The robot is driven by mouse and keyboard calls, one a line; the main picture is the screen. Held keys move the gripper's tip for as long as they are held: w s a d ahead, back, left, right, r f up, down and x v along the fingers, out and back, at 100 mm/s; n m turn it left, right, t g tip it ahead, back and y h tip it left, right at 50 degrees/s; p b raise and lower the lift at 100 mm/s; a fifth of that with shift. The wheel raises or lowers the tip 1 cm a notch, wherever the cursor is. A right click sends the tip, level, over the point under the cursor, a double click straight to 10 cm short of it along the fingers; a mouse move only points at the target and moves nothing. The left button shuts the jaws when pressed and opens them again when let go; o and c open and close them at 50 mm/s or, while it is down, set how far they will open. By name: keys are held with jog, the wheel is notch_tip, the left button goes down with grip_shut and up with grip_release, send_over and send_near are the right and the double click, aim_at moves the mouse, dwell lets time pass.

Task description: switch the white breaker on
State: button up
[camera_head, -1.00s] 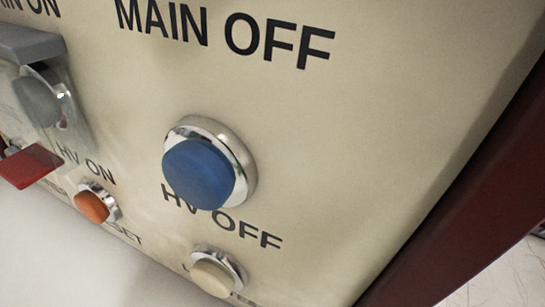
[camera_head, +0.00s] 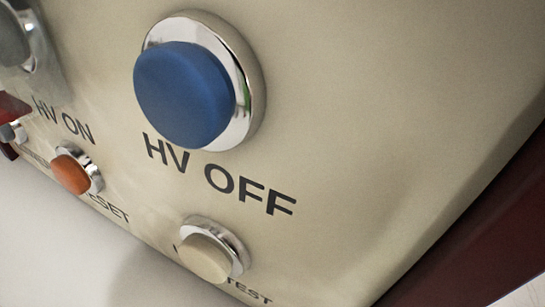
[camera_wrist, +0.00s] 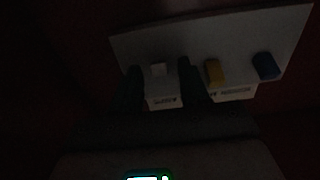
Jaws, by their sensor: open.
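In the dark wrist view, the white breaker has a small white lever (camera_wrist: 158,69) above a pale body (camera_wrist: 163,96) with unreadable small print. My gripper (camera_wrist: 160,64) is open, with one dark finger on each side of the white lever. I see a gap between each finger and the lever, and nothing is held. How far the fingertips are from the breaker in depth is hard to tell. The head view shows neither the white breaker nor my gripper.
To the right of the right finger are a yellow lever (camera_wrist: 214,72) and a blue lever (camera_wrist: 266,66) on the same light plate (camera_wrist: 230,35). In the head view, a cream panel carries a blue HV OFF button (camera_head: 185,95), an orange button (camera_head: 71,174) and a cream button (camera_head: 205,257).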

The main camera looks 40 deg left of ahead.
jog(key=shift+c, duration=0.3)
grip_shut()
jog(key=shift+r, duration=0.1)
notch_tip(320, 180, up, 2)
jog(key=g+h+p, duration=0.1)
jog(key=g+p, duration=0.4)
jog(key=p, duration=0.4)
jog(key=shift+w+r+p, duration=0.1)
jog(key=shift+r+p, duration=0.05)
jog(key=shift+p, duration=0.15)
jog(key=shift+g, duration=0.3)
